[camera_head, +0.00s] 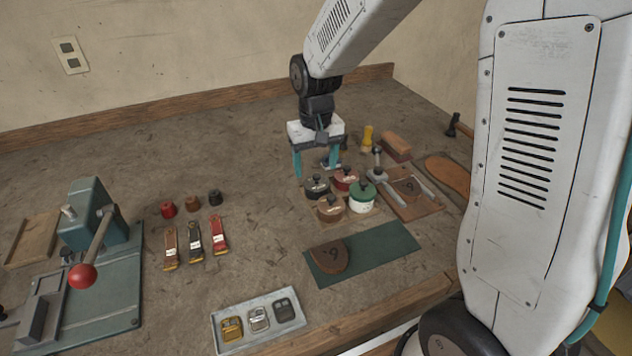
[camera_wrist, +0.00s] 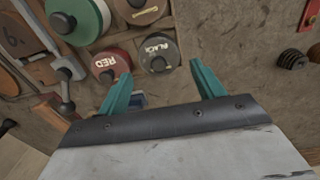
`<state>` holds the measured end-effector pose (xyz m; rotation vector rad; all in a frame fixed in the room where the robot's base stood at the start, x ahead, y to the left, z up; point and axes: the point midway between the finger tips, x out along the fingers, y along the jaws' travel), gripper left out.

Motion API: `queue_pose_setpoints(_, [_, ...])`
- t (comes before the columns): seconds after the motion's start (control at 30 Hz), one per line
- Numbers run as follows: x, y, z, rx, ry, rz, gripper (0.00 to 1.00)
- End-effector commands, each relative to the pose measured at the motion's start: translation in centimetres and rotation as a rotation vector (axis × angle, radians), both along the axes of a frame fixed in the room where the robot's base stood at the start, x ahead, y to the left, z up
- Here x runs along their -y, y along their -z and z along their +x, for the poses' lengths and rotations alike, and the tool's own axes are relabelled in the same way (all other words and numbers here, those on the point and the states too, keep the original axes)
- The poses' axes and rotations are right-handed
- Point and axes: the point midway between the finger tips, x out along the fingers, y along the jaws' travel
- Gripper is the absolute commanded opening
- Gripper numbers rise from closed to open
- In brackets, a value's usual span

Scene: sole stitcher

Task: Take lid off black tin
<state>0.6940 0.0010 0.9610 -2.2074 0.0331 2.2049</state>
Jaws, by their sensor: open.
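The black tin (camera_head: 317,186) stands in the cluster of round tins at the middle of the bench, with its dark lid on and a knob on top. In the wrist view the black tin (camera_wrist: 158,52) shows its label reading BLACK, between and beyond my fingertips. My gripper (camera_head: 316,170) is open and empty, with teal fingers pointing down just behind the tins. In the wrist view my gripper (camera_wrist: 162,82) has its fingers wide apart, and nothing is between them. How high the fingertips are above the tin I cannot tell.
Beside it stand a red tin (camera_head: 345,178), a green-lidded tin (camera_head: 361,197) and a brown tin (camera_head: 330,208). A wooden clamp board (camera_head: 425,208) lies to the right. A green mat (camera_head: 385,248) and a buckle tray (camera_head: 232,341) lie in front.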

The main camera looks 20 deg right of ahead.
Motion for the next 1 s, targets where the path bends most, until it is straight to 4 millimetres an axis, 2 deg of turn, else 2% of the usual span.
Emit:
queue_pose_setpoints(0.1, [0.2,2.0,-0.3,-0.005,0.000,0.000,0.67])
queue_pose_setpoints(0.2, [0.1,3.0,-0.2,-0.003,0.000,0.000,0.67])
queue_pose_setpoints(0.47, [0.1,3.4,-0.2,-0.001,0.000,0.000,0.67])
queue_pose_setpoints(0.5, [0.1,3.3,-0.2,-0.001,0.000,0.000,0.65])
queue_pose_setpoints(0.6, [0.1,3.3,-0.2,-0.001,0.000,0.000,0.37])
queue_pose_setpoints(0.63, [0.1,3.3,-0.2,-0.001,0.000,0.000,0.34])
queue_pose_setpoints(1.0, [0.1,3.2,-0.2,-0.001,0.000,0.000,0.33])
